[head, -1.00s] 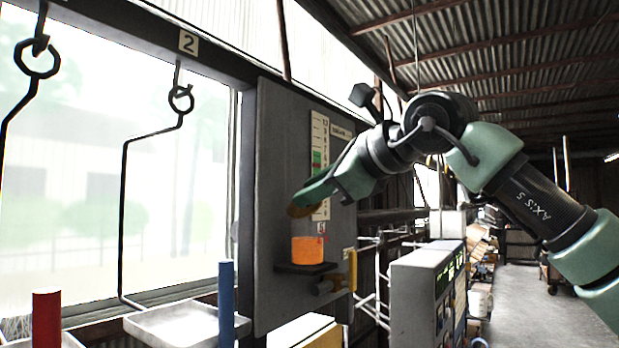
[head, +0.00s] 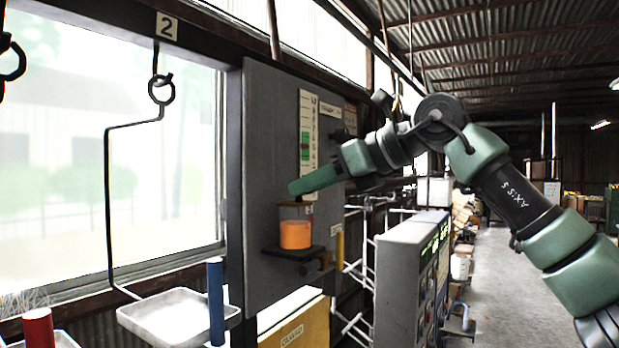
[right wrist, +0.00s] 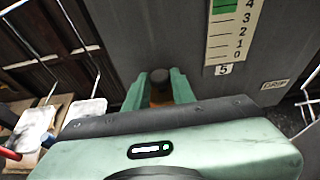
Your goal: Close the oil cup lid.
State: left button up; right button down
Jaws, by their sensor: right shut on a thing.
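The oil cup (head: 295,234) holds orange oil and sits on a small dark bracket on the grey panel in the head view. Its clear upper part and lid area lie right under my right gripper (head: 292,188), whose fingers reach in from the right. In the right wrist view my right gripper (right wrist: 158,82) has its fingers on either side of a dark round knob (right wrist: 160,75), with a bit of orange below. The gripper is shut on the lid, which is mostly hidden by the fingers, so I cannot tell if it is fully seated. My left gripper is not in view.
A level scale (head: 307,140) is fixed to the grey panel (head: 268,120) beside the cup. A hanger (head: 107,190) with a white tray (head: 170,318) hangs at left near a blue post (head: 215,300) and a red post (head: 38,328). A grey control cabinet (head: 400,280) stands right.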

jog(key=shift+f, duration=0.1)
dwell(0.4)
jog(key=c, duration=1.2)
grip_release()
jog(key=shift+w+a, duration=0.1)
jog(key=shift+w, duration=0.05)
jog(key=b+v, duration=0.2)
jog(key=v, duration=0.6)
jog(key=shift+b, duration=0.3)
jog(key=shift+w+a, duration=0.1)
